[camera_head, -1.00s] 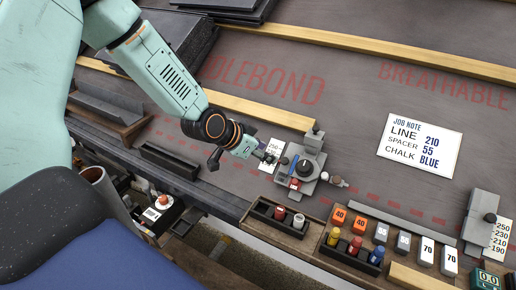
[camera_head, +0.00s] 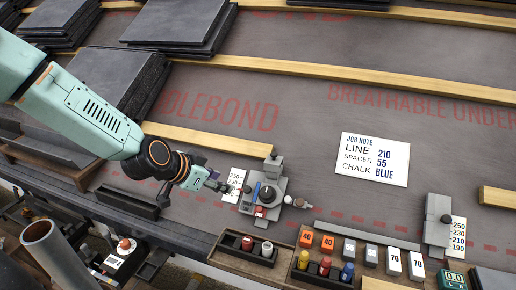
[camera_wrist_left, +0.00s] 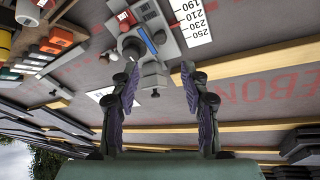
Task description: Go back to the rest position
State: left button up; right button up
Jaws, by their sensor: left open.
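My left gripper (camera_head: 226,188) comes in from the left, low over the roof underlay, beside a grey device with a dial (camera_head: 262,192) and its number scale (camera_head: 236,182). My right gripper is in neither view.
A job note (camera_head: 374,159) lies on the underlay at right. Wooden battens (camera_head: 340,75) cross the roof, with stacks of dark slates (camera_head: 180,22) behind. A tray of coloured bottles (camera_head: 322,268) and numbered blocks (camera_head: 394,262) line the front edge. A second grey device (camera_head: 437,222) stands at right.

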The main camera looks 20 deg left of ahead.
pick_arm(q)
jog(key=s+d+f+n+g+p, duration=0.1)
jog(key=s+d+f+n, duration=0.1)
jog(key=s, duration=0.2)
jog(key=s+d+f+n+g+y+p, duration=0.1)
jog(key=s+f+n, duration=0.1)
jog(key=s+n, duration=0.1)
jog(key=s+d+f+n+g+p, duration=0.1)
jog(key=s+d+f+n, duration=0.1)
jog(key=s, duration=0.2)
jog(key=shift+s+d+f+n+y, duration=0.3)
jog(key=shift+s+f+n+y, duration=0.05)
jog(key=shift+n+y, duration=0.05)
jog(key=s+d+f+m+g+p, duration=0.1)
jog(key=s+f+g+p, duration=0.1)
jog(key=s, duration=0.9)
jog(key=s+d+f+m+g+y+p, duration=0.1)
jog(key=s+d+f+g+p, duration=0.1)
jog(key=s, duration=0.8)
jog(key=shift+s+f+g+p, duration=0.35)
jog(key=shift+f+g, duration=0.3)
jog(key=shift+g, duration=0.15)
